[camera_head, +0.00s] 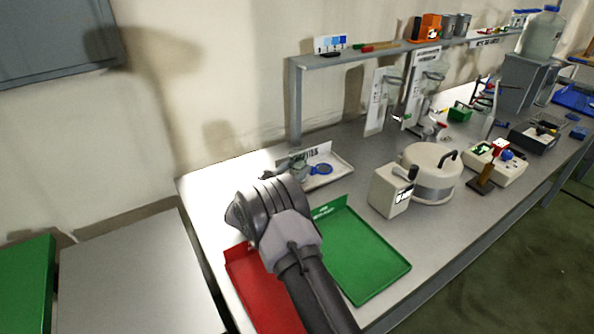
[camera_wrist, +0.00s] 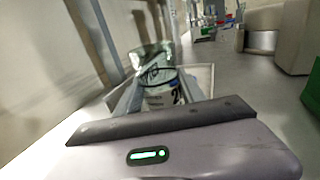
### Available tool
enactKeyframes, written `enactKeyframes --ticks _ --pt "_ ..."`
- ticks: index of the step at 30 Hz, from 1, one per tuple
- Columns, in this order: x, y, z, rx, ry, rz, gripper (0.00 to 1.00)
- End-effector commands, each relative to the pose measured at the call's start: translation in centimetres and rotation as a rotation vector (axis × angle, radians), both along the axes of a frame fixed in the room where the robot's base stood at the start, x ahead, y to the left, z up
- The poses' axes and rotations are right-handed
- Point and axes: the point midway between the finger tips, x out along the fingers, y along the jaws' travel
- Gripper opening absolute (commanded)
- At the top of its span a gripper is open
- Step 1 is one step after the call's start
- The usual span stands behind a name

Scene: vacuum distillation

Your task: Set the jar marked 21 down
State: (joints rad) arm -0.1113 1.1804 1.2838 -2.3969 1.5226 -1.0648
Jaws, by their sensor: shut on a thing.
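In the wrist view, a small jar (camera_wrist: 160,92) with a white label and a dark "2" at its right edge stands between the fingers of my gripper (camera_wrist: 158,84). The rest of the number is hidden by a finger. The gripper is shut on the jar, which looks upright. A clear, glassy shape rises above the label. A pale, low-rimmed tray (camera_wrist: 203,76) lies around and behind the jar. I cannot tell whether the jar's base touches it. In the head view, my arm hides most of the gripper at the white tray (camera_head: 343,174).
A blue round piece (camera_head: 321,169) lies in the white tray. A red tray (camera_head: 262,292) and a green tray (camera_head: 365,262) are at the bench's front. A white box (camera_head: 390,191) and round pot (camera_head: 432,172) stand to the right. A shelf (camera_head: 370,54) runs above the back.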

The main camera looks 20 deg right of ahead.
Motion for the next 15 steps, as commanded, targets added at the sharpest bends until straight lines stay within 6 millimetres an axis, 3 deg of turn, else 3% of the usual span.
enactKeyframes --ticks 3,4,7,15 --pt "0.00 0.00 -0.42 0.000 0.000 0.000 0.00" --pt "-0.01 -0.01 -0.45 -0.001 0.001 0.000 0.49" --pt "-0.01 -0.01 -0.33 -0.001 0.001 0.000 0.68" --pt "-0.01 -0.01 -0.29 -0.001 0.001 0.000 0.69"
